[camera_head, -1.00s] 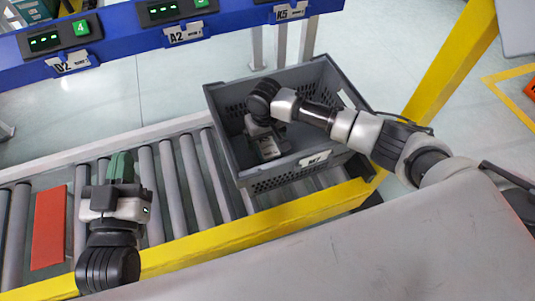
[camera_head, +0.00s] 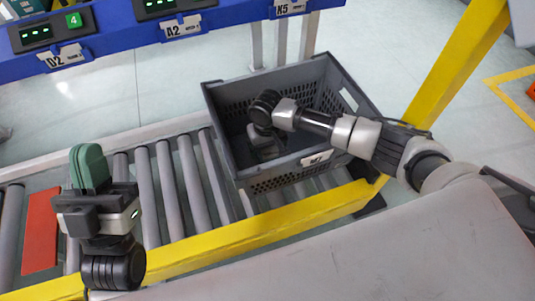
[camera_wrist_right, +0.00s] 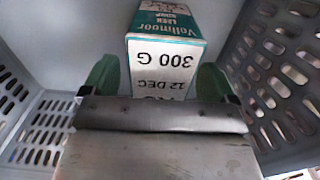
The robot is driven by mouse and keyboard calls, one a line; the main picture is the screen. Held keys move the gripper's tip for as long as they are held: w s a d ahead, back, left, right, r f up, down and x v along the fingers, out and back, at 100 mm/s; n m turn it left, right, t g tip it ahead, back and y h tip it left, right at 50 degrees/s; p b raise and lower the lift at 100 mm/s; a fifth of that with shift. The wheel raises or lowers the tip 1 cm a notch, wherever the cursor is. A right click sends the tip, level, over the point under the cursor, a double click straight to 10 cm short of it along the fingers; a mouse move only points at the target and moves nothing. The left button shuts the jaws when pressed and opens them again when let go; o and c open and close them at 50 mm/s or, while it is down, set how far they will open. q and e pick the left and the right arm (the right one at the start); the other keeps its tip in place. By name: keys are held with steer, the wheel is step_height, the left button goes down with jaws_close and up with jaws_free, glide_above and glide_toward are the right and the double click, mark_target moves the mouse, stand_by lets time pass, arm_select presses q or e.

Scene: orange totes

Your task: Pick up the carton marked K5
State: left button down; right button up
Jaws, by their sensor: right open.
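A white and teal carton (camera_wrist_right: 166,45) lies inside the grey tote, seen in the right wrist view. Its print reads "Vollmoor" and, upside down, "300 G" and "12 DEC"; a last line is partly hidden by my gripper, so I cannot fully read its mark. My right gripper (camera_wrist_right: 158,82) is open, with one green finger on each side of the carton's near end. In the head view my right gripper (camera_head: 267,152) is down inside the tote and the carton cannot be made out. My left gripper (camera_head: 90,168) is over the rollers; its green fingers overlap in view.
The grey tote (camera_head: 226,140) stands on the roller conveyor (camera_head: 187,185), its walls close around my right gripper. A red flat piece (camera_head: 41,232) lies on the rollers at left. A yellow rail (camera_head: 260,232) runs in front, and a blue shelf beam (camera_head: 110,42) behind.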

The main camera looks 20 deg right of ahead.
steer(key=c, duration=1.1)
steer(key=shift+c, duration=0.2)
steer(key=shift+r, duration=0.2)
